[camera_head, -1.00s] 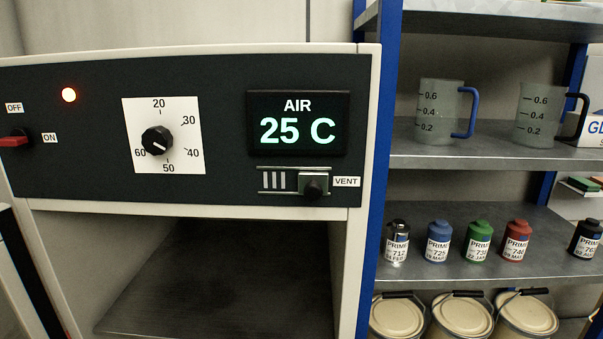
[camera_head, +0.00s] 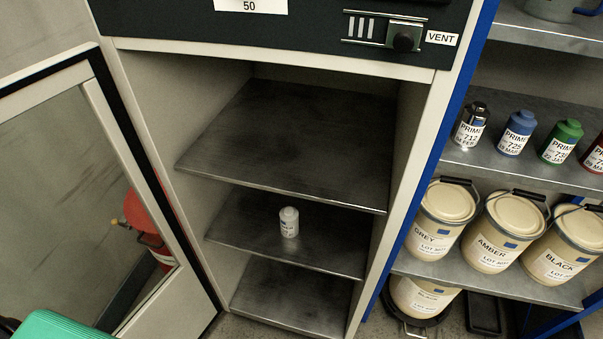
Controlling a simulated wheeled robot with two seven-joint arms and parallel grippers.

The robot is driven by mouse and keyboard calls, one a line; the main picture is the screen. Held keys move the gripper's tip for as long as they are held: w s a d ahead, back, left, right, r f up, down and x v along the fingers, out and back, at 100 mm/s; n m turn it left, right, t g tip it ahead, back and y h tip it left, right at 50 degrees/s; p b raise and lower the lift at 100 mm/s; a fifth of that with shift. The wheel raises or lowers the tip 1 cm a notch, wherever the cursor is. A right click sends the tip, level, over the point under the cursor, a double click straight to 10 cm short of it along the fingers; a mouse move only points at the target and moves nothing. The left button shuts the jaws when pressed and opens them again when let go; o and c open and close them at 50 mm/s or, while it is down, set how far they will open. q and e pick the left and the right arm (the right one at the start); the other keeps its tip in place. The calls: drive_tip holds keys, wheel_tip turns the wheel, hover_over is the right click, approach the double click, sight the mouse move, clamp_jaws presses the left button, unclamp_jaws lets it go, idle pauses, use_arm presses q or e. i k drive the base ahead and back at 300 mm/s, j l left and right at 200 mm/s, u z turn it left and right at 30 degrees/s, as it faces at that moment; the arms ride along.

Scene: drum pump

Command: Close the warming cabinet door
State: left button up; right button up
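The warming cabinet (camera_head: 440,110) stands in the middle with its front open. Its door (camera_head: 175,315), a pale frame around a glass pane (camera_head: 75,190), is swung wide open on the left side. Inside are several dark metal shelves. A small white labelled bottle (camera_head: 289,222) stands upright on the middle shelf (camera_head: 240,230). The vent slider (camera_head: 403,38) is on the dark panel above the opening. Neither of my grippers is in view.
A blue-framed rack (camera_head: 415,200) stands close on the right, with small primer bottles (camera_head: 516,132) above and lidded buckets (camera_head: 515,225) below. A red object (camera_head: 140,215) shows through the door glass. A green object (camera_head: 60,326) is at the bottom left corner.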

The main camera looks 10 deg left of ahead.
sight(183, 304)
drive_tip(key=k+j+u, duration=0.1)
drive_tip(key=k+u, duration=0.15)
drive_tip(key=u, duration=0.2)
drive_tip(key=k+j+u, duration=0.15)
drive_tip(key=u, duration=0.25)
drive_tip(key=k+j+u, duration=0.2)
drive_tip(key=u, duration=0.25)
